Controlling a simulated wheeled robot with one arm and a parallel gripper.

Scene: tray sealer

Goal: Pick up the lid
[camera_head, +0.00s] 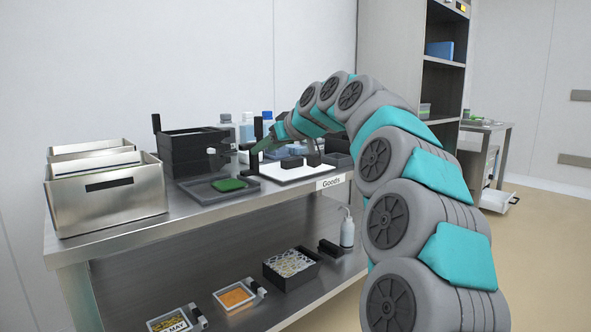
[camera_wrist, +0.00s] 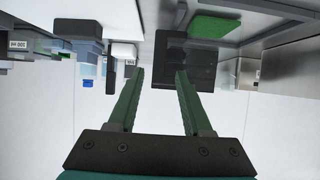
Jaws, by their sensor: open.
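My gripper (camera_wrist: 160,76) is open, with its two green fingers apart and nothing between them. In the head view my gripper (camera_head: 256,158) is small and partly hidden, above the back of the bench near the white board (camera_head: 285,175). A flat green piece (camera_head: 229,185) lies in a shallow grey tray (camera_head: 198,192) to the left of my gripper; it also shows at the top of the wrist view (camera_wrist: 215,27). I cannot tell for sure which thing is the lid. A dark stacked block (camera_head: 190,150) stands behind the tray; in the wrist view it appears beyond the fingertips (camera_wrist: 180,62).
A steel bin (camera_head: 105,200) stands at the bench's left end. Bottles (camera_head: 246,128) stand at the back. Small black blocks (camera_head: 291,162) sit on the white board. The lower shelf holds a black box (camera_head: 291,279) and a white bottle (camera_head: 347,230).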

